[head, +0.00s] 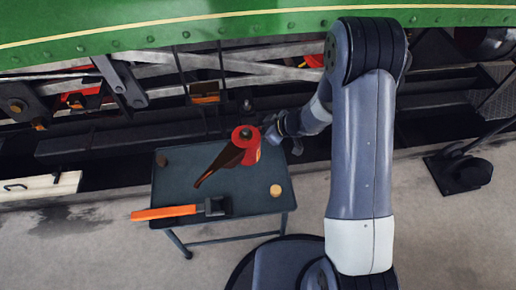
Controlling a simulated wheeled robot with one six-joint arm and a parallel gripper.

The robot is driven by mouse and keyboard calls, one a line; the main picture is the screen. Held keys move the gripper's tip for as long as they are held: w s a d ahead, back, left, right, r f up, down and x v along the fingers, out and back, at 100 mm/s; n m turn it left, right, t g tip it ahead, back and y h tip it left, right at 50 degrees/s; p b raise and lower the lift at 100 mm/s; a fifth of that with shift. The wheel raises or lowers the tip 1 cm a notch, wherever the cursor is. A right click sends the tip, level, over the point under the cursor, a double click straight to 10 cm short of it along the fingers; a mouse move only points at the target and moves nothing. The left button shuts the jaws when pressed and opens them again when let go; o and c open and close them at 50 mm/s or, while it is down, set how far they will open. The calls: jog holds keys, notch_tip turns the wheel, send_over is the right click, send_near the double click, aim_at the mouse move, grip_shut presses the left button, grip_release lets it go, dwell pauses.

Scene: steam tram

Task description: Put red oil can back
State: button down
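A red oil can (251,153) with a long dark red spout stands over the back part of a small dark table (168,189). Its spout points toward the lower left. I cannot tell whether its base touches the tabletop. My gripper (281,141) is just right of the can, at the table's back right corner. Its two fingers look spread apart, one close to the can's side and one further right. No grip on the can shows, and I cannot tell whether the near finger touches it.
A hammer with an orange handle (163,213) lies along the table's front edge. A round tan item (276,190) and a small dark brown item (162,160) are on the tabletop. The green tram (160,38) and its rods stand behind. A dark stand (459,173) is at right.

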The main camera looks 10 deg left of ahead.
jog(key=shift+f+b, duration=0.95)
jog(key=shift+f, duration=1.5)
jog(key=shift+f, duration=0.15)
jog(key=c, duration=1.5)
grip_release()
jog(key=shift+s+d+r, duration=0.1)
jog(key=shift+d+r, duration=0.1)
jog(key=shift+r, duration=0.15)
jog(key=shift+p+v, duration=2.35)
jog(key=shift+v, duration=3.35)
